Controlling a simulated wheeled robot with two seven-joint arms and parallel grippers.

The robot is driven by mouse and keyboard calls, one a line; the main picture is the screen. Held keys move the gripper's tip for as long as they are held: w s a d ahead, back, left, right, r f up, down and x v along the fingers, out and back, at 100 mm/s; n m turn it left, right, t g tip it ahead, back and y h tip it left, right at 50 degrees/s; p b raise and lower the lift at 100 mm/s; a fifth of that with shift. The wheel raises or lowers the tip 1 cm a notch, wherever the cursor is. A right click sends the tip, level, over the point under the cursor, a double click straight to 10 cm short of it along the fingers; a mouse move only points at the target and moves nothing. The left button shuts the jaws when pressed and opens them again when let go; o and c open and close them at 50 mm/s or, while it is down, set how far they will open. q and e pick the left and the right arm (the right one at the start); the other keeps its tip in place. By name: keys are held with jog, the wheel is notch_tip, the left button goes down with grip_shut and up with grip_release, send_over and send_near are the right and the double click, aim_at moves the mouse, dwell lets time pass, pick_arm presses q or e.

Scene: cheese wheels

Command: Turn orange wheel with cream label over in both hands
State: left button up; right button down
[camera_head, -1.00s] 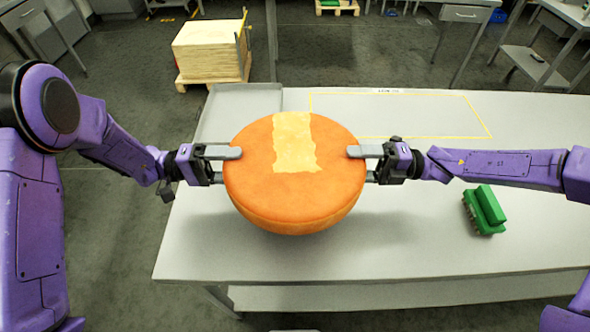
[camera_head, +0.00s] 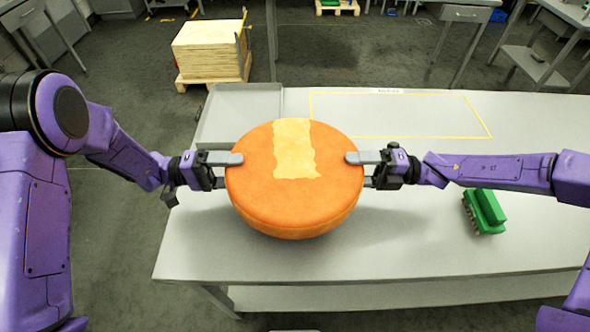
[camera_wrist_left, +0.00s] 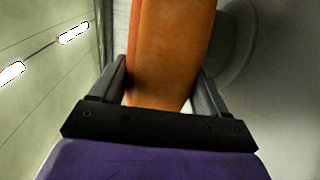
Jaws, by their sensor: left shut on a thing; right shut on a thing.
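The orange wheel (camera_head: 260,200) with a cream label (camera_head: 295,150) is held between my two grippers near the front of the table. Its labelled flat face points up and slightly toward me. My left gripper (camera_head: 232,159) is shut on its left edge, one finger over the top face. My right gripper (camera_head: 354,158) is shut on its right edge in the same way. In the left wrist view the wheel's orange side (camera_wrist_left: 165,60) sits between both fingers. The wheel's underside is hidden, so I cannot tell whether it touches the table.
The wheel is over a light grey table (camera_head: 420,240). A green brush (camera_head: 485,210) lies at the right. A grey tray (camera_head: 240,100) is at the back left, beside a yellow outlined area (camera_head: 400,115). A pallet stack (camera_head: 210,52) stands on the floor behind.

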pick_arm(q)
jog(key=shift+d+f, duration=0.15)
jog(key=shift+d, duration=0.1)
pick_arm(e)
jog(key=shift+a+r, duration=0.1)
jog(key=shift+a, duration=0.2)
pick_arm(q)
jog(key=o, duration=1.7)
pick_arm(e)
jog(key=shift+c, duration=0.5)
grip_release()
pick_arm(q)
jog(key=shift+o, duration=0.7)
jog(key=shift+s, duration=0.15)
pick_arm(e)
jog(key=shift+o, duration=0.5)
jog(key=shift+s+d, duration=0.15)
pick_arm(q)
jog(key=shift+s+a, duration=0.1)
jog(key=shift+s, duration=0.05)
pick_arm(e)
jog(key=shift+s, duration=0.1)
pick_arm(q)
jog(key=shift+a, duration=0.1)
pick_arm(e)
jog(key=shift+d, duration=0.1)
pick_arm(q)
jog(key=a, duration=0.9)
pick_arm(e)
jog(key=d, duration=0.9)
